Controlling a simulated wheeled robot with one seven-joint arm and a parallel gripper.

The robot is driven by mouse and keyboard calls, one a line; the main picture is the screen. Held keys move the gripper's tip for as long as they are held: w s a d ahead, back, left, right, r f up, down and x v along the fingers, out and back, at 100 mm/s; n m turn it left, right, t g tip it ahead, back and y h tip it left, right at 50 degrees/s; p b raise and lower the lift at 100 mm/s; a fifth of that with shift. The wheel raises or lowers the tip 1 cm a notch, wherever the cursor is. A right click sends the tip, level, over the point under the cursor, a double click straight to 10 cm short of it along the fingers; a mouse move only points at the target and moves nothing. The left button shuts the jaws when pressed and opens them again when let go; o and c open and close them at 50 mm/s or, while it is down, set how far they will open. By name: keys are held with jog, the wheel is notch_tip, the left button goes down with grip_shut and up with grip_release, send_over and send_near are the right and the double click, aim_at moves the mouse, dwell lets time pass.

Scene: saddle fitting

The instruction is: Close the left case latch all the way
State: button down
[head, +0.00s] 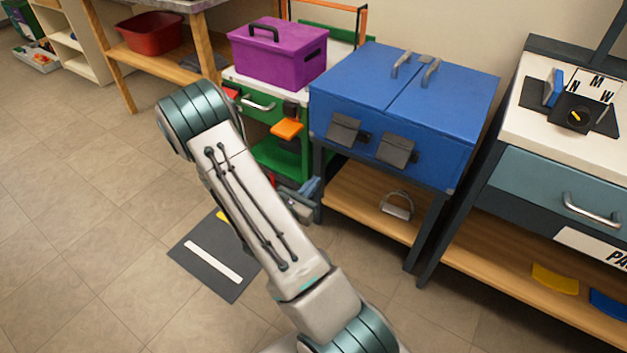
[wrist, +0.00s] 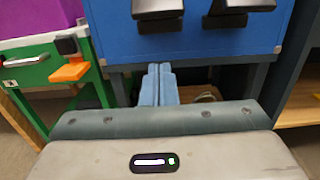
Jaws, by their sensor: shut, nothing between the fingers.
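The blue case (head: 385,105) is closed and sits on a dark stand. Its front has a dark grey left latch (head: 344,130) and a similar right latch (head: 396,150). Both latch flaps appear to stand out from the front face at an angle. In the wrist view the left latch (wrist: 157,12) and the right latch (wrist: 238,12) are at the top edge, partly cut off. My gripper (wrist: 158,72) is shut and empty. It is below the case's front and lower than the left latch, apart from it. In the head view my gripper (head: 312,187) is partly hidden by my arm.
A green cabinet (head: 262,125) with an orange flap (head: 287,129) and a purple box (head: 278,55) stands left of the case. A white-topped bench (head: 530,125) stands at right. The stand's wooden shelf (head: 370,205) is below the case. The floor in front is largely open.

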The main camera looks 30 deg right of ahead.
aim_at(349, 133)
jog(key=w+d+r+b, duration=0.1)
jog(key=w+d+r, duration=0.2)
jog(key=d, duration=0.6)
jog(key=shift+w+d+r, duration=0.15)
jog(key=shift+w+r, duration=0.05)
jog(key=shift+w, duration=0.2)
